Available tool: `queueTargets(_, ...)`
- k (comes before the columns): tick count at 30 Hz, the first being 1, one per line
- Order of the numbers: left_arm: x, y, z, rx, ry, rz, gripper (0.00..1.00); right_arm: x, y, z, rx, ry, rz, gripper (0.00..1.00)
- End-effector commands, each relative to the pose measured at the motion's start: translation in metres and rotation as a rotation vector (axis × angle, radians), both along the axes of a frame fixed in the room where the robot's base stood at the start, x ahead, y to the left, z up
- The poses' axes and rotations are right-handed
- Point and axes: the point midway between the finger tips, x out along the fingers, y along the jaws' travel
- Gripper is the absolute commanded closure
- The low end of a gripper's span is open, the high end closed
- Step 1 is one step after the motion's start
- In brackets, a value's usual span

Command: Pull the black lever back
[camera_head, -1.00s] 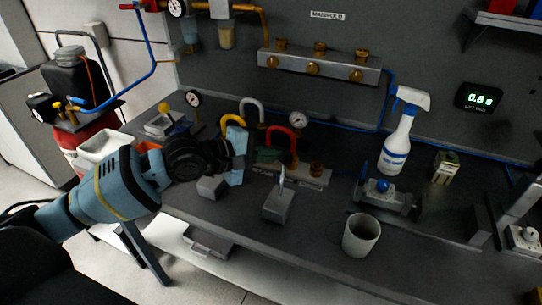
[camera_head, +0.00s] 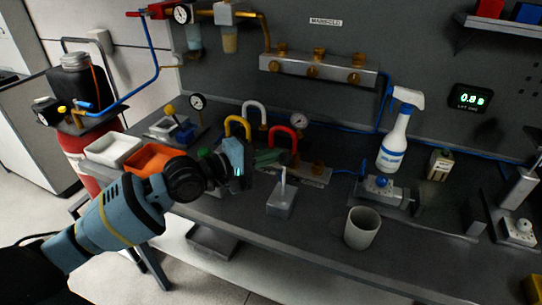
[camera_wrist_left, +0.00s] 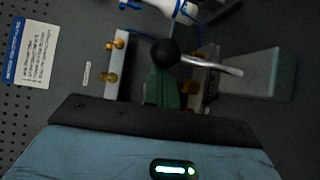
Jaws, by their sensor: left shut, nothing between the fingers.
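The black lever has a grey box base (camera_head: 281,203) on the bench, with a thin metal rod (camera_head: 283,179) standing up from it. In the left wrist view its black ball knob (camera_wrist_left: 165,52) sits at the end of the bright rod (camera_wrist_left: 215,65), beside the base (camera_wrist_left: 257,73). In the head view the knob blends into the dark background. My left gripper (camera_head: 238,164) is shut and empty, left of the rod and apparently apart from it. My right gripper is not in view.
Yellow, white and red hooped parts (camera_head: 283,135) and a gauge stand behind the lever. A grey cup (camera_head: 361,227), a blue-knobbed valve (camera_head: 381,183) and a spray bottle (camera_head: 395,140) stand to the right. White and orange bins (camera_head: 152,159) are left. Some bench front is clear.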

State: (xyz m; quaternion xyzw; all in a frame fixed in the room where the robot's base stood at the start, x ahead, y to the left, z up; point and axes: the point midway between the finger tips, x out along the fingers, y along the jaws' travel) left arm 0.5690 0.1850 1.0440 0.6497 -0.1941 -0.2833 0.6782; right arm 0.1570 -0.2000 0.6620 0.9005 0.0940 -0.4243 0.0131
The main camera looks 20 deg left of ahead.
Motion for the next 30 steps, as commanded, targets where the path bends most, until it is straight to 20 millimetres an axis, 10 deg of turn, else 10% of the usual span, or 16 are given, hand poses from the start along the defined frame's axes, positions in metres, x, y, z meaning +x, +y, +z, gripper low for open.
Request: queueTargets(30,-0.034,0.001,-0.005,-0.01,-0.274,-0.001,1.0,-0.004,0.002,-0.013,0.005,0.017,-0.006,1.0)
